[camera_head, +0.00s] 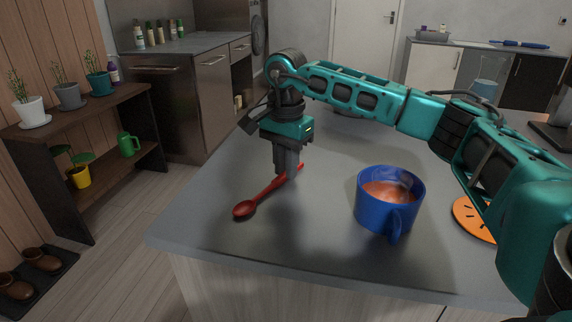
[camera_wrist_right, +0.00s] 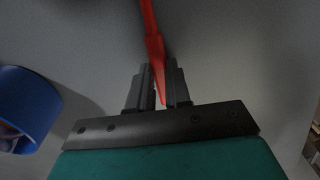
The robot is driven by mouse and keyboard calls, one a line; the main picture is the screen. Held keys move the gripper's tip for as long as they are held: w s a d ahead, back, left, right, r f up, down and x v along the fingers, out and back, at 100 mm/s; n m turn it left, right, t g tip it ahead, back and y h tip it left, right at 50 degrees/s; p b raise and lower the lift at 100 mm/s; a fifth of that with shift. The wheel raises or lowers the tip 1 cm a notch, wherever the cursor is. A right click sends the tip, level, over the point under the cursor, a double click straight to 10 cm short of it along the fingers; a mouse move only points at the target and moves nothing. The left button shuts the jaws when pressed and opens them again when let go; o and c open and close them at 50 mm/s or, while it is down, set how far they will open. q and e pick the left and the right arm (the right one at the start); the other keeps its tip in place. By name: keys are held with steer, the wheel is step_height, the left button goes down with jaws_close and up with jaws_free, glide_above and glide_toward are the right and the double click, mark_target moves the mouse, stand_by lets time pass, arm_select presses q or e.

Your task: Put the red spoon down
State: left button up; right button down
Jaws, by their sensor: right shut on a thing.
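The red spoon (camera_head: 259,199) is low over or on the grey counter (camera_head: 290,240), its bowl toward the front left and its handle running back to the right. I cannot tell whether it touches the counter. My right gripper (camera_head: 287,174) points down and is shut on the spoon's handle. In the right wrist view the red handle (camera_wrist_right: 154,45) runs between the two dark fingers (camera_wrist_right: 158,85); the spoon's bowl is out of that view. My left gripper does not show.
A blue mug (camera_head: 372,214) with reddish-brown liquid stands right of the spoon; it also shows in the wrist view (camera_wrist_right: 40,105). An orange round mat (camera_head: 468,220) lies farther right, partly behind my arm. The counter's left and front edges are near the spoon.

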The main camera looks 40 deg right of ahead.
steer(key=c, duration=1.1)
jaws_free()
arm_select(q)
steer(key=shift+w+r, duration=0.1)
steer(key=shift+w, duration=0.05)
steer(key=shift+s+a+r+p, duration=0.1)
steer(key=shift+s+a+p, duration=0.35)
steer(key=shift+p, duration=0.5)
arm_select(e)
step_height(320, 180, up, 12)
steer(key=shift+r, duration=0.1)
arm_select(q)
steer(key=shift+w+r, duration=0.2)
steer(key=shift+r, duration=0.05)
arm_select(e)
steer(key=shift+a, duration=0.1)
